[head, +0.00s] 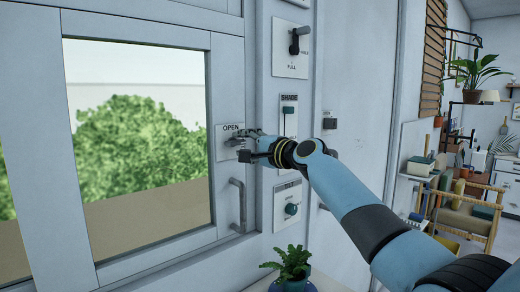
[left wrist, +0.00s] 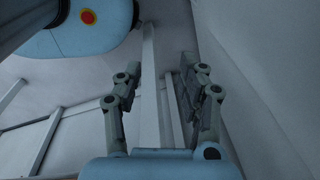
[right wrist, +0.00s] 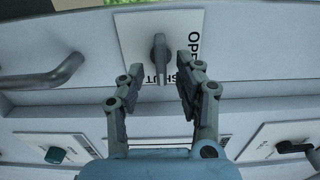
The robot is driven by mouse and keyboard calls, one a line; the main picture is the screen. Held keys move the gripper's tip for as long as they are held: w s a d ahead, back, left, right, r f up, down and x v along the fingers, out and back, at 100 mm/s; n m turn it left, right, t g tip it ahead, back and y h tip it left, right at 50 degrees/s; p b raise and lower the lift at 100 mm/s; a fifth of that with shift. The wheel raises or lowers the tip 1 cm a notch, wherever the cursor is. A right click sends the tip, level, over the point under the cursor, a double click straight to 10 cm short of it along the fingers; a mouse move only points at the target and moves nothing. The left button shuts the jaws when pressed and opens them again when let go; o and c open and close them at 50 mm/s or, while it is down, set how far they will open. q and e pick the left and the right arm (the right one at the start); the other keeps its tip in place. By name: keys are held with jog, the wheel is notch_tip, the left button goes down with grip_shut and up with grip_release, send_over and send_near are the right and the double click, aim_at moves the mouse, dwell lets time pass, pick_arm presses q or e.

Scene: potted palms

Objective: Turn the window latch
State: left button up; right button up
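The window latch (right wrist: 160,52) is a grey lever on a white plate (right wrist: 130,38) marked OPEN and SHUT. In the right wrist view the lever points down over the SHUT lettering, partly covering it. In the head view the plate (head: 222,153) is on the window's right frame, and the gripper partly hides the latch. My right gripper (right wrist: 158,77) is open, its fingers spread either side of the lever's lower end; I cannot tell if they touch it. It also shows in the head view (head: 247,142). My left gripper (left wrist: 162,68) is open and empty, outside the head view.
A grey pull handle (head: 238,205) stands out below the latch. To the right are a PULL lever panel (head: 290,62), a SHADE switch (head: 289,110) and a green knob (head: 291,209). A potted plant (head: 292,262) stands below.

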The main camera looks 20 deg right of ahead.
jog(key=v, duration=1)
jog(key=shift+s, duration=0.15)
